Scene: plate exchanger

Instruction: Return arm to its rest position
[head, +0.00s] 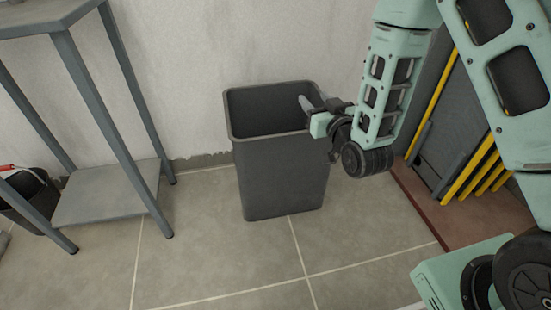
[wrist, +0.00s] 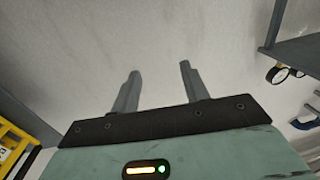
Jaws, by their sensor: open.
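My gripper (head: 308,106) reaches out over the right rim of a dark grey bin in the head view. In the wrist view its two grey fingers (wrist: 158,82) stand apart with nothing between them, facing a pale wall. My arm (head: 390,90) is stretched out and bent, coming from the right of the head view. The bin (head: 282,178) stands upright on the floor against the wall. Its inside looks empty as far as I can see; the bottom is hidden.
A grey metal table (head: 88,85) with a low shelf (head: 105,194) stands at the left. A black bucket (head: 30,195) is beside it. Yellow bars (head: 470,175) and grey panels are at the right behind my arm. The tiled floor (head: 220,270) in front is clear.

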